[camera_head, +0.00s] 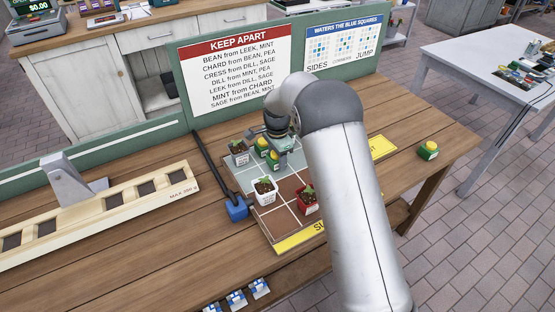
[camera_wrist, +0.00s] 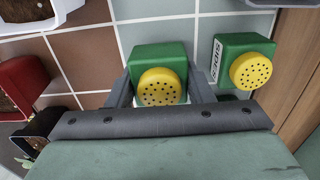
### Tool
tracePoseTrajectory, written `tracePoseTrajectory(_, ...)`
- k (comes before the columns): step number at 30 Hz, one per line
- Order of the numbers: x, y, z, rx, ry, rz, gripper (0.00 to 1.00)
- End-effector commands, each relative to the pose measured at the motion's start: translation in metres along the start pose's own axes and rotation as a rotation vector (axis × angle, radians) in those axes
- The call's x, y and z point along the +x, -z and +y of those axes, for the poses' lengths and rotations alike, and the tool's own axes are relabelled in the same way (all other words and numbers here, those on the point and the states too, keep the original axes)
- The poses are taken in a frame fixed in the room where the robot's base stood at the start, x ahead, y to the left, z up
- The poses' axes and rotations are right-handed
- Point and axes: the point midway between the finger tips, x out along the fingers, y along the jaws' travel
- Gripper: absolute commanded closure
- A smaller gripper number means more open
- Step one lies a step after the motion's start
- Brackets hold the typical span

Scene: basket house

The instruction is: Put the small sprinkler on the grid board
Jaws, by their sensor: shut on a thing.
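My gripper (camera_head: 284,148) is over the far part of the grid board (camera_head: 284,221), with its fingers pointing down. In the wrist view my gripper (camera_wrist: 160,98) is shut on a green sprinkler with a yellow dotted cap (camera_wrist: 158,84). This held sprinkler (camera_head: 274,160) is low over a grey cell; I cannot tell whether it touches the board. A second green sprinkler (camera_wrist: 243,64), labelled SIDES, stands right beside it in the wrist view and behind it in the head view (camera_head: 262,144). A third yellow-capped sprinkler (camera_head: 428,150) stands on the table at the right.
A white pot (camera_head: 264,190), a red pot (camera_head: 308,200) and a grey pot (camera_head: 240,153) with seedlings stand on the board. A blue-ended tool (camera_head: 236,209) lies along its left edge. A wooden planter (camera_head: 100,213) and signs (camera_head: 237,70) are nearby.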

Motion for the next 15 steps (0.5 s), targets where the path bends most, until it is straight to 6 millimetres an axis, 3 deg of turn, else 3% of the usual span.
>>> tracePoseTrajectory(3,0.015,0.0,0.001,0.0,-0.002,-0.001,0.79)
tracePoseTrajectory(14,0.021,0.0,0.001,0.0,0.0,0.0,0.79)
tracePoseTrajectory(15,0.02,0.0,0.001,0.0,-0.001,0.0,0.45)
